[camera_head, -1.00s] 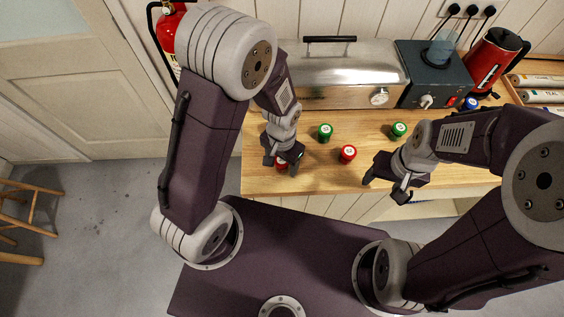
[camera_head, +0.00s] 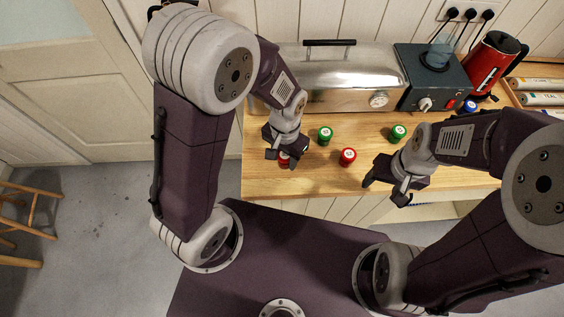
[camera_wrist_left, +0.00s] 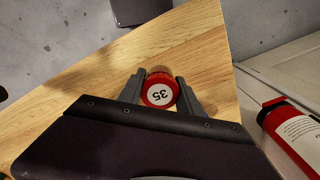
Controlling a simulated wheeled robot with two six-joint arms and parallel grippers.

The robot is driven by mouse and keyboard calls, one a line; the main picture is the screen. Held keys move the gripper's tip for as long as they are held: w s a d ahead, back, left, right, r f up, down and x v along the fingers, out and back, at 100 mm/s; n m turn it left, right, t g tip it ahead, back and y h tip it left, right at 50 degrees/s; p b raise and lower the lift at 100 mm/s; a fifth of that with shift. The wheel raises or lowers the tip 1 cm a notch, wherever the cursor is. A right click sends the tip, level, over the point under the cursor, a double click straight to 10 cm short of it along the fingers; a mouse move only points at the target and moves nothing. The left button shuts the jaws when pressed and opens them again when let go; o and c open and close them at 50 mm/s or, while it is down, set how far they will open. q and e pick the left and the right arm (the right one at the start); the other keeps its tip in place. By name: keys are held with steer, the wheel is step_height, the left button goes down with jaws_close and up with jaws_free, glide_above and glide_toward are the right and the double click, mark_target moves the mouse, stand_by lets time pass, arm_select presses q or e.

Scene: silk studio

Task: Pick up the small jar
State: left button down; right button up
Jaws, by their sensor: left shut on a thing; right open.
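A small jar with a red lid (camera_head: 284,161) is between the fingers of my left gripper (camera_head: 281,156), near the left end of the wooden counter. In the left wrist view the jar's red lid (camera_wrist_left: 160,92) carries a round white label reading 35, with one finger against each side. My left gripper is shut on this jar. I cannot tell whether its base touches the counter. My right gripper (camera_head: 387,189) is open and empty by the counter's front edge. Another red jar (camera_head: 348,156) and two green jars, one left (camera_head: 325,136) and one right (camera_head: 398,132), stand on the counter.
A silver metal box (camera_head: 340,75) and a dark appliance (camera_head: 432,75) stand along the counter's back. A red kettle (camera_head: 490,62) and a blue jar (camera_head: 470,105) are at the right. The wooden counter (camera_head: 300,185) is bare near its front-left edge.

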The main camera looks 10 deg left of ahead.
arm_select(q)
steer(key=w+d+r, duration=0.1)
steer(key=d+r, duration=0.5)
steer(key=d, duration=0.5)
steer(key=shift+w+r, duration=0.15)
steer(key=shift+r, duration=0.05)
